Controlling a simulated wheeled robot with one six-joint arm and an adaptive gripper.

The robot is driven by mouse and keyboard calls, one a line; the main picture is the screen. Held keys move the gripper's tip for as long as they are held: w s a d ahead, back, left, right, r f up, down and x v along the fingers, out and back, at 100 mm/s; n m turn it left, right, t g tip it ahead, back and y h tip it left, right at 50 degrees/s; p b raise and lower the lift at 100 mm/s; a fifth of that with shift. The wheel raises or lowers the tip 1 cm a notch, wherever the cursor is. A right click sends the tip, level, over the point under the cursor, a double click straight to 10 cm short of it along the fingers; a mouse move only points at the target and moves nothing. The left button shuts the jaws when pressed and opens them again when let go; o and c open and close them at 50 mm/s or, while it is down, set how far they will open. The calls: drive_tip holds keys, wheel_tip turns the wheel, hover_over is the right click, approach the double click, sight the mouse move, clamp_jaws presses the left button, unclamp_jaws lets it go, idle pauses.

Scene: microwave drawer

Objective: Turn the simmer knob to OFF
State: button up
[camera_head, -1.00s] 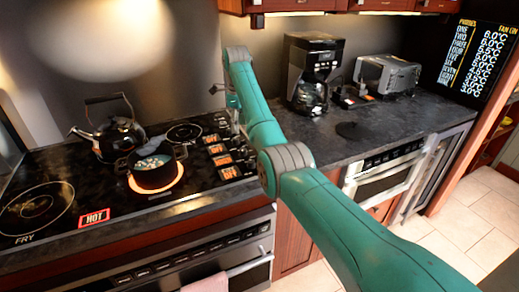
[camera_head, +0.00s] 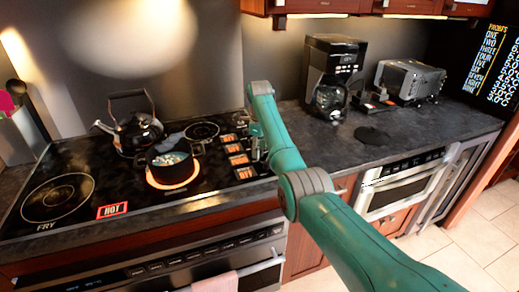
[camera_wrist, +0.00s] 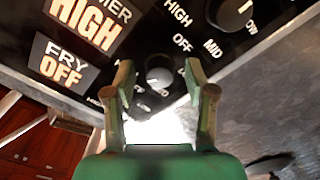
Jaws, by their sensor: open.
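A light-topped knob (camera_wrist: 158,75) sits between the two fingertips of my gripper (camera_wrist: 160,78) in the wrist view. The fingers stand on either side of it, apart; contact is unclear. A second black knob (camera_wrist: 235,12) with a white pointer mark lies at upper right, near MID and OFF lettering. A display (camera_wrist: 88,22) reads HIGH under a partly cut-off word ending in MER. A display below (camera_wrist: 65,65) reads FRY OFF. I cannot tell which label belongs to the knob between my fingers. In the head view my gripper (camera_head: 257,140) is beside the cooktop's orange displays (camera_head: 238,160).
A pot (camera_head: 172,166) stands on a glowing orange burner, with a black kettle (camera_head: 138,130) behind it. A HOT sign (camera_head: 112,210) is lit. A coffee maker (camera_head: 330,75) and toaster (camera_head: 408,80) stand on the right counter, which is mostly clear in front.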

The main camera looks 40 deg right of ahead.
clamp_jaws()
